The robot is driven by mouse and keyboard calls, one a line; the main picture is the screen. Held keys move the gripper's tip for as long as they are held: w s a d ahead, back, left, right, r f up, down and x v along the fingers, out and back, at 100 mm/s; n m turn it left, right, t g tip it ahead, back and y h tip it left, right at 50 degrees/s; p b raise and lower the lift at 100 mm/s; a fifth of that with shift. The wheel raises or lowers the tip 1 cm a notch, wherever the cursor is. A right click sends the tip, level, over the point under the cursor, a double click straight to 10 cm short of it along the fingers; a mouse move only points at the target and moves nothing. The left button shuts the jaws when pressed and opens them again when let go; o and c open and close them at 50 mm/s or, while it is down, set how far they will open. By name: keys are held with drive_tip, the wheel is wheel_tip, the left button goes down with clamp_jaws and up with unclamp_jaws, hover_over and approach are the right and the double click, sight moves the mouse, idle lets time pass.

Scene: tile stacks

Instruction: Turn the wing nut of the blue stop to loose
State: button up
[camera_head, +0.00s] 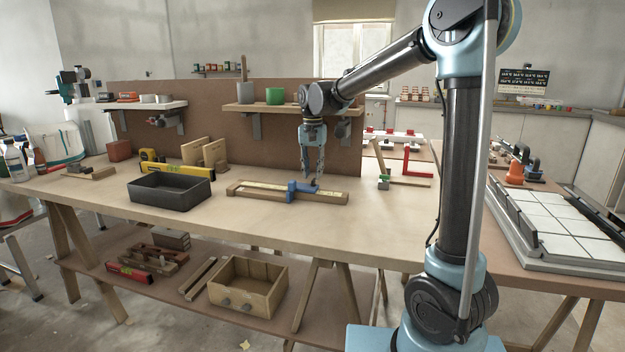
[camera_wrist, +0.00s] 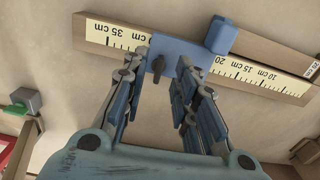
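The blue stop (camera_head: 298,189) sits across the wooden rule bar (camera_head: 250,190) on the workbench. It also shows in the wrist view (camera_wrist: 188,52), between the 20 cm mark and the left end of the scale. The wing nut (camera_wrist: 158,66) is small and dark, on the stop's flat plate. My gripper (camera_wrist: 157,72) is open, pointing down, with one finger on each side of the wing nut and gaps showing between. In the head view, my gripper (camera_head: 312,178) is over the stop's right side. I cannot tell the fingertips' exact height over the plate.
A dark tray (camera_head: 172,205) and a yellow level (camera_head: 178,171) lie left of the bar. A wooden piece with a green-grey block (camera_head: 384,182) and a red square (camera_head: 412,170) lie to the right. A shelf (camera_head: 290,108) with cups is behind my gripper. The bench front is clear.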

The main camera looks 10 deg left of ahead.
sight(313, 182)
drive_tip(key=shift+f, duration=1.45)
clamp_jaws()
